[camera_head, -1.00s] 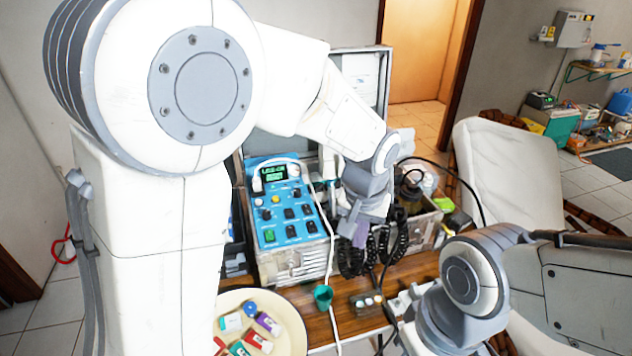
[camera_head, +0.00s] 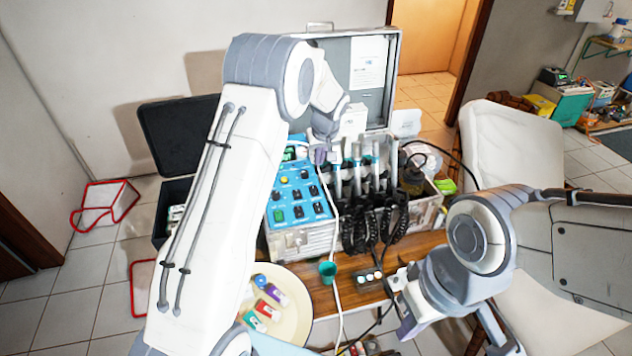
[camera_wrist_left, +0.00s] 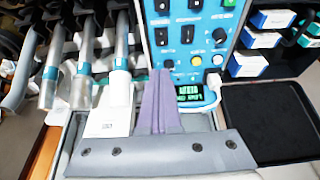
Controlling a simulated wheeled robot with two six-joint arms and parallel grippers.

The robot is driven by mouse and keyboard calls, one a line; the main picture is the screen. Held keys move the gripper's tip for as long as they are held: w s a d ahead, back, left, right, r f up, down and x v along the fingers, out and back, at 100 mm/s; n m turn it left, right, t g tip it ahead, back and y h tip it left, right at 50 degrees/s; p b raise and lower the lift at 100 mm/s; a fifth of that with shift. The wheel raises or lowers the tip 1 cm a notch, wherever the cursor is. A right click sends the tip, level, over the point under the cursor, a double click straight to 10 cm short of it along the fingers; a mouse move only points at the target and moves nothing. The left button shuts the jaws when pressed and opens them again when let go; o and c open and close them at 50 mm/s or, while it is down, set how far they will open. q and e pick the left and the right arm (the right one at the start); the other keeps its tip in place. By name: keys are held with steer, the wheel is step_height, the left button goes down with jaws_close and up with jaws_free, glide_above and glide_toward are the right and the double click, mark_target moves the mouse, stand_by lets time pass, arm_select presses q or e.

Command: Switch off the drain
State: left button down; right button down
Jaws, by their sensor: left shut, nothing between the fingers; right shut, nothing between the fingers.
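The dental unit's blue control panel (camera_head: 300,205) has several black rocker switches, a yellow button and a lit green display. The panel also shows in the left wrist view (camera_wrist_left: 178,52), with the display (camera_wrist_left: 196,94) near my fingers. I cannot read which switch is the drain. My left gripper (camera_head: 320,155) is shut and empty at the back edge of the panel, beside the handpieces. In the left wrist view its purple fingers (camera_wrist_left: 160,100) are together, left of the display; contact cannot be told. My right gripper (camera_head: 407,328) is shut and empty, low in front of the table.
Several handpieces (camera_head: 368,175) with black coiled hoses stand right of the panel. The open case lid (camera_head: 378,100) stands behind. A white cable runs down across the table.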

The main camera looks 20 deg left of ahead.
mark_target(315, 187)
arm_select(q)
steer(key=p+x, duration=0.1)
steer(key=x, duration=0.3)
steer(key=p+x, duration=0.2)
steer(key=x, duration=0.2)
steer(key=p+x, duration=0.2)
steer(key=x, duration=0.3)
steer(key=shift+s+d, duration=0.2)
steer(key=shift+s, duration=0.1)
steer(key=shift+f, duration=0.2)
steer(key=shift+w+f+b, duration=0.15)
steer(key=shift+f+b, duration=0.35)
steer(key=shift+b, duration=0.45)
steer(key=shift+r, duration=0.3)
steer(key=shift+f, duration=0.1)
